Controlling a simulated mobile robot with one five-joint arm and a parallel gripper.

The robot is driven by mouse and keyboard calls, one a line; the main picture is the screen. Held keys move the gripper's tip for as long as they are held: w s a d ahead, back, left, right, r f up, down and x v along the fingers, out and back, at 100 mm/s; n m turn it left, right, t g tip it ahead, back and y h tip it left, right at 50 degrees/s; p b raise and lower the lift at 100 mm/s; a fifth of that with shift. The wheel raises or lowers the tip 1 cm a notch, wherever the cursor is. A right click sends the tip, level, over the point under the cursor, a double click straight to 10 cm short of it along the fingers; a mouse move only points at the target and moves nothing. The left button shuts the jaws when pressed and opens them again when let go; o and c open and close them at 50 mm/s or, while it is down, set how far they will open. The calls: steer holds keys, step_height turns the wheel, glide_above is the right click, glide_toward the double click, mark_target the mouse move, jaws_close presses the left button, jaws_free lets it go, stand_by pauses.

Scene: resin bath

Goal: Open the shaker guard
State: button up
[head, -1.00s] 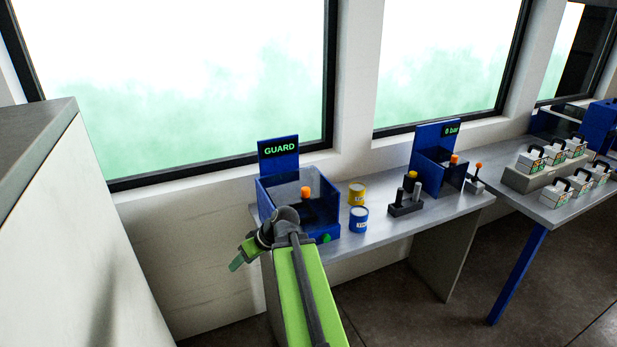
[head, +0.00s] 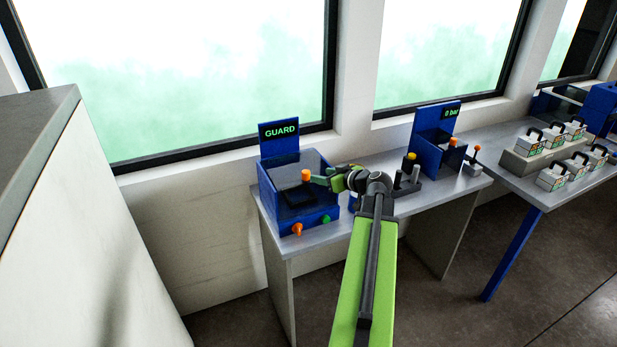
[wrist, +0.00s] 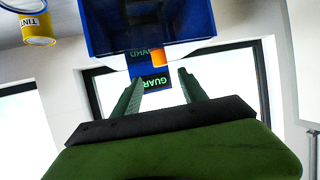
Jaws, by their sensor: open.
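The shaker (head: 283,219) is a blue box on the left end of the bench, with a lit GUARD sign (head: 279,131) behind it. Its dark see-through guard (head: 312,160) has an orange knob (head: 306,176). The guard looks closed, though this is hard to tell. My gripper (head: 318,179) reaches in from the right, with its fingertips close to the orange knob. In the wrist view, the picture is inverted; the open fingers (wrist: 160,77) point toward the knob (wrist: 158,58), which lies just beyond the tips. Contact is not visible.
An orange knob (head: 297,229) and a green button (head: 326,219) sit on the shaker's front. A yellow TINT can (wrist: 38,28) stands beside it, hidden by my arm in the head view. A blue 0 bar station (head: 424,150) stands further right. A tall white cabinet (head: 80,220) is at left.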

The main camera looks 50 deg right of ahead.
mark_target(308, 173)
steer(key=b+x, duration=0.3)
steer(key=x, duration=0.6)
steer(key=shift+w+f, duration=0.15)
steer(key=shift+f, duration=0.05)
steer(key=shift+w+f, duration=0.1)
steer(key=shift+w, duration=0.4)
jaws_close()
stand_by(0.4)
